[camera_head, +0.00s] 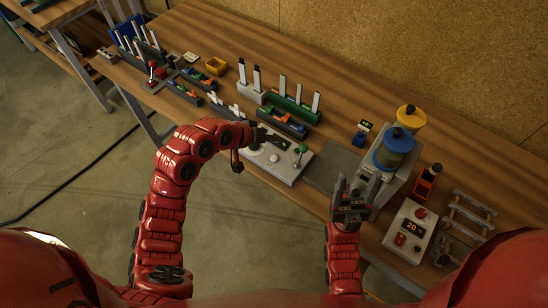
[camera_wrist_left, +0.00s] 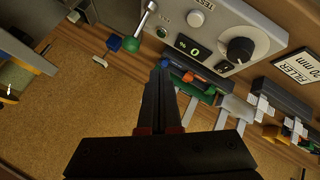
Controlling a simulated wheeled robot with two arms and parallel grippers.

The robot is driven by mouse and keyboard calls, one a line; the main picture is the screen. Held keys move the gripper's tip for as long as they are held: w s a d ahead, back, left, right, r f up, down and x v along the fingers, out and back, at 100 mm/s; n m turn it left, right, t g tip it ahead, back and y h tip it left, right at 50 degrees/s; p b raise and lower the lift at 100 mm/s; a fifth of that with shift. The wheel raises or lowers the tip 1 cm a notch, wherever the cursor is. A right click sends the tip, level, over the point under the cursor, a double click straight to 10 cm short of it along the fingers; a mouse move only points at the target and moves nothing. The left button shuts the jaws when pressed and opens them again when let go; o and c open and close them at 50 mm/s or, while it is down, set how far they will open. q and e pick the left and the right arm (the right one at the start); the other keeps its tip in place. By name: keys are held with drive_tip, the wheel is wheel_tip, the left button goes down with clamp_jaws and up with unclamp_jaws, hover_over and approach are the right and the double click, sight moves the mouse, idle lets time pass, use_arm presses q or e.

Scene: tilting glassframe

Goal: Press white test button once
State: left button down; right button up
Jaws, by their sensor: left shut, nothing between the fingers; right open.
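The white test button (camera_wrist_left: 195,18) is a small round button under the TEST label on a grey control panel (camera_wrist_left: 222,14) in the left wrist view. The panel (camera_head: 288,170) lies on the bench in the head view, partly hidden by my left arm. My left gripper (camera_head: 254,134) is shut and empty over the panel's left part. In the left wrist view its fingertips (camera_wrist_left: 163,68) show below the button and left of the display, apart from the button. My right gripper (camera_head: 354,184) is open and empty, right of the panel.
A second box reading 20 (camera_head: 410,227) is at the right. Racks (camera_head: 294,108) stand behind the panel.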

sight(272, 160)
use_arm(q)
drive_tip(key=shift+f+b, duration=2.4)
drive_tip(key=shift+f, duration=1.55)
drive_tip(key=shift+f+b, duration=0.3)
drive_tip(key=shift+f, duration=0.1)
drive_tip(key=shift+f, duration=0.4)
drive_tip(key=shift+r, duration=0.8)
wheel_tip(272, 160, up, 5)
drive_tip(key=p, duration=0.3)
drive_tip(key=shift+p, duration=0.35)
